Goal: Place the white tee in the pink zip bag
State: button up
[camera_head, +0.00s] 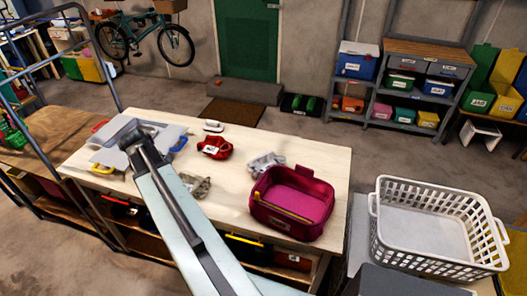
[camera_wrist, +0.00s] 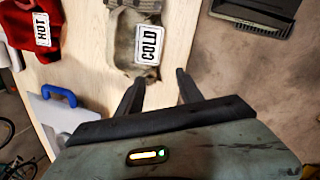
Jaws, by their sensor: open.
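A crumpled whitish cloth (camera_head: 266,163), which looks like the white tee, lies on the pale wooden table just behind the pink zip bag (camera_head: 293,205). The bag is open at the top, and a yellow strip runs along its near rim. My gripper (camera_wrist: 158,79) is open, with nothing between its fingers in the wrist view. A grey-khaki garment with a COLD tag (camera_wrist: 140,45) lies just beyond the fingertips there. A greyish cloth at that view's top edge is cut off, and I cannot tell if it is the tee.
A red garment (camera_head: 215,147), tagged HOT in the wrist view, and a small white item (camera_head: 213,126) lie on the table (camera_head: 237,225). A blue handle (camera_wrist: 60,95) is near my gripper. A white laundry basket (camera_head: 437,262) stands at the right.

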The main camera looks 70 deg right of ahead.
jog(key=s+d+r+n+g+p, duration=0.1)
jog(key=s+d+r, duration=0.1)
jog(key=s+d, duration=0.45)
jog(key=s+d+r+n, duration=0.15)
jog(key=s+d, duration=0.25)
jog(key=d, duration=0.5)
jog(key=n+g+h+p, duration=0.1)
jog(key=n+g+p, duration=0.1)
send_near(263, 154)
jog(key=s, duration=0.1)
jog(key=b+x, duration=0.1)
jog(key=x, duration=0.1)
jog(key=b+x, duration=0.2)
jog(key=shift+w, duration=0.25)
jog(key=b+x, duration=0.5)
jog(key=shift+w+d+f, duration=0.15)
jog(key=shift+d, duration=0.05)
grip_shut()
